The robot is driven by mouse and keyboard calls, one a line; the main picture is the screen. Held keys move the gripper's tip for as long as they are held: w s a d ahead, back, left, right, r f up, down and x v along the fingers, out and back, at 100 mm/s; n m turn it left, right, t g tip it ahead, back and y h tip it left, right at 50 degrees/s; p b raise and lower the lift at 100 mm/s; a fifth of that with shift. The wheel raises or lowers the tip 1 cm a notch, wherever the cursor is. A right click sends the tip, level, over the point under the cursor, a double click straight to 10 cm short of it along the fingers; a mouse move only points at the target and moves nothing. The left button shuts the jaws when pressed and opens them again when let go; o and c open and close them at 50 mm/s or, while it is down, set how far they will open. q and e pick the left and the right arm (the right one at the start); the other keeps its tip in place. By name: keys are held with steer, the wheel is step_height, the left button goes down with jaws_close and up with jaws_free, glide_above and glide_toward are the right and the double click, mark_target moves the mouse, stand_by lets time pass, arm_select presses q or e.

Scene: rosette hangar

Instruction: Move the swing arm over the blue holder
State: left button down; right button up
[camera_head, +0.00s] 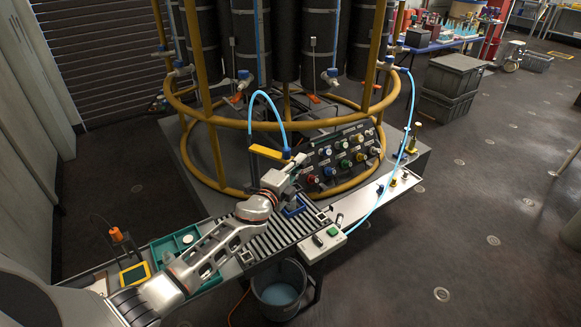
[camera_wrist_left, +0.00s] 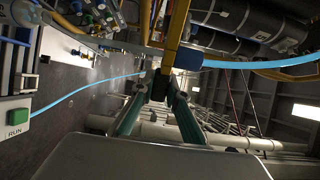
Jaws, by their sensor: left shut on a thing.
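The swing arm (camera_head: 266,152) is a yellow bar with a blue fitting at its right end, where a light-blue hose arches up. In the left wrist view the yellow swing arm (camera_wrist_left: 176,30) runs down from the top, with a dark part at its end between my fingers. My left gripper (camera_head: 297,162) is shut on that end; the fingers also show in the left wrist view (camera_wrist_left: 162,92). The blue holder (camera_head: 293,208) sits on the slatted conveyor, below my gripper in the picture and partly hidden by my wrist. My right gripper is not in view.
A yellow ring frame (camera_head: 190,112) surrounds dark cylinders. A panel of coloured knobs (camera_head: 342,157) stands right of my gripper. A control box with a green button (camera_head: 333,232), a bucket (camera_head: 281,292) and a teal tray (camera_head: 163,250) are near. Another light-blue hose (camera_head: 400,160) hangs at right.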

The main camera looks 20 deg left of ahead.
arm_select(q)
steer(key=w+n+y+b, duration=0.4)
steer(key=w+y+b, duration=0.2)
steer(key=shift+f+y, duration=0.15)
steer(key=shift+y, duration=0.15)
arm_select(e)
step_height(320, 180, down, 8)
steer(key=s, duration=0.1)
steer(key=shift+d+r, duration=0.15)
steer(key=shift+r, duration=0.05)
arm_select(q)
steer(key=c, duration=2)
jaws_free()
steer(key=shift+o, duration=0.2)
steer(key=shift+w, duration=0.1)
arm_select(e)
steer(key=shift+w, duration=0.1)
arm_select(q)
steer(key=s, duration=0.4)
steer(key=s+d, duration=0.1)
steer(key=s, duration=0.3)
steer(key=s+d, duration=0.1)
steer(key=s, duration=0.3)
